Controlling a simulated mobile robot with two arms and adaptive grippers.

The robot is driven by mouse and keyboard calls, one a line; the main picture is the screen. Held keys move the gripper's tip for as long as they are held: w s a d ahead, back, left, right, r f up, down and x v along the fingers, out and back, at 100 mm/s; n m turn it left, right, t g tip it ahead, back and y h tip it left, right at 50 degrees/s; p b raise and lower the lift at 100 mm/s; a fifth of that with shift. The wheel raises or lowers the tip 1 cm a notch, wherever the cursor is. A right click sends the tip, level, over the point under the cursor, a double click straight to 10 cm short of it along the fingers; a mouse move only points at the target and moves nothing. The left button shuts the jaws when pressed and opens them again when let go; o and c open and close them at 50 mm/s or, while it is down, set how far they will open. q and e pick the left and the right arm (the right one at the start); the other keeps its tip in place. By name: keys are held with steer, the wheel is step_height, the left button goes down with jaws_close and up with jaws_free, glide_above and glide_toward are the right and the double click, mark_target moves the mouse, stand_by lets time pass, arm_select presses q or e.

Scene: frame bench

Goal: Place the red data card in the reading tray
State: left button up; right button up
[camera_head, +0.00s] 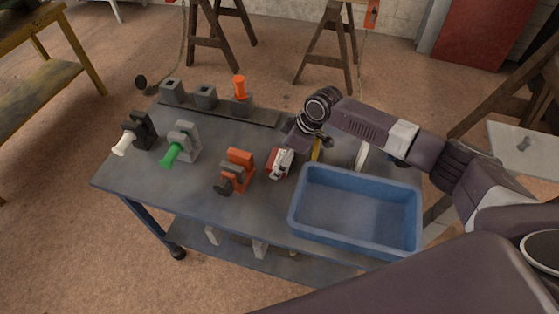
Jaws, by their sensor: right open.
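A small red piece (271,164), which looks like the red data card, is on the grey table behind the left end of the blue tray. My right arm reaches in from the right, and its gripper (283,163) points down right at the red piece, overlapping it in the picture. The gripper is open; whether its fingers touch the red piece is too small to tell. The blue tray (297,213), which looks like the reading tray, is empty at the table's front right. My left gripper is not in view.
A yellow piece (316,150) and a white piece (362,155) stand behind the tray. Clamp-like blocks with an orange part (240,158), a green handle (172,155) and a white handle (124,144) stand left. A dark rail with blocks (205,97) lies at the back.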

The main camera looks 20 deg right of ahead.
steer(key=c, duration=1.4)
steer(key=shift+r, duration=0.1)
